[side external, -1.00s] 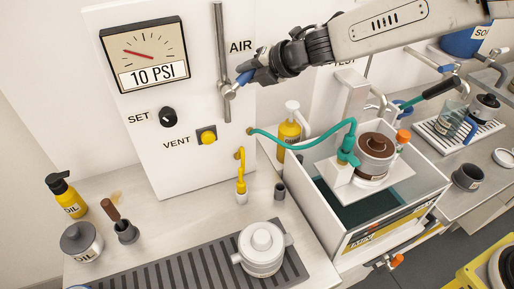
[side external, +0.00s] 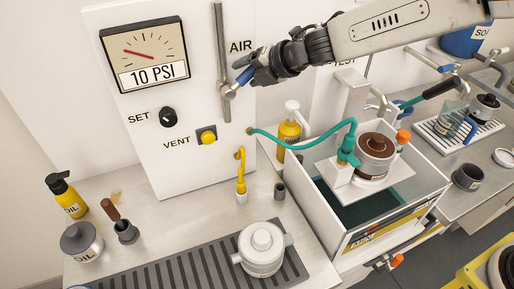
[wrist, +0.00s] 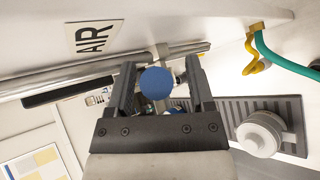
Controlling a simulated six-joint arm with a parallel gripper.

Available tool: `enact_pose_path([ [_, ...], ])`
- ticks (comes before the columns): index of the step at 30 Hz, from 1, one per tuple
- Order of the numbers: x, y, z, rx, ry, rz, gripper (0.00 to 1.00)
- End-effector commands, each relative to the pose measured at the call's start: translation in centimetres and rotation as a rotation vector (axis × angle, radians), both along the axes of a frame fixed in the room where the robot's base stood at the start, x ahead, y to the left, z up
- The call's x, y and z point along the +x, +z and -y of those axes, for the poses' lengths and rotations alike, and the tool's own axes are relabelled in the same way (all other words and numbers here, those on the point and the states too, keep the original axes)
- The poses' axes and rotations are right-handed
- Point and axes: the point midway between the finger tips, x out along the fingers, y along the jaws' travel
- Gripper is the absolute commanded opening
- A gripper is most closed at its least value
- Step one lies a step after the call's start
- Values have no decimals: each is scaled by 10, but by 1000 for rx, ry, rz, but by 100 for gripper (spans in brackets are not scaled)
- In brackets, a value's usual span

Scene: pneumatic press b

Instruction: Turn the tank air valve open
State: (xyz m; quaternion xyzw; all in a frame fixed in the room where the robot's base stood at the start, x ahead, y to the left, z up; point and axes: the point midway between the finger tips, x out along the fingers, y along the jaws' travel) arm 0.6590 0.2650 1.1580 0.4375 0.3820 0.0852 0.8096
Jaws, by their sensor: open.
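The tank air valve (side external: 229,91) sits on the vertical grey pipe beside the AIR label on the white panel. Its lever has a blue end, a round blue knob (wrist: 156,83) in the wrist view. In the side view the blue lever (side external: 244,76) points up and right from the pipe, out toward my gripper (side external: 258,72). In the wrist view the knob lies between the two fingers of my gripper (wrist: 160,68), with gaps visible at its sides. My gripper is open around the lever.
A white lidded pot (side external: 262,250) stands on the grey ribbed mat.

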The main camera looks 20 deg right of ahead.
Motion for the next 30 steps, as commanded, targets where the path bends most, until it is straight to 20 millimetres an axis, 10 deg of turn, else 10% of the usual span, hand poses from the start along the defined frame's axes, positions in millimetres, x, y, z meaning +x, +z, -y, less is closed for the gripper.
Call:
enact_pose_path([
  [30,-52,41,36,0,0,0,68],
])
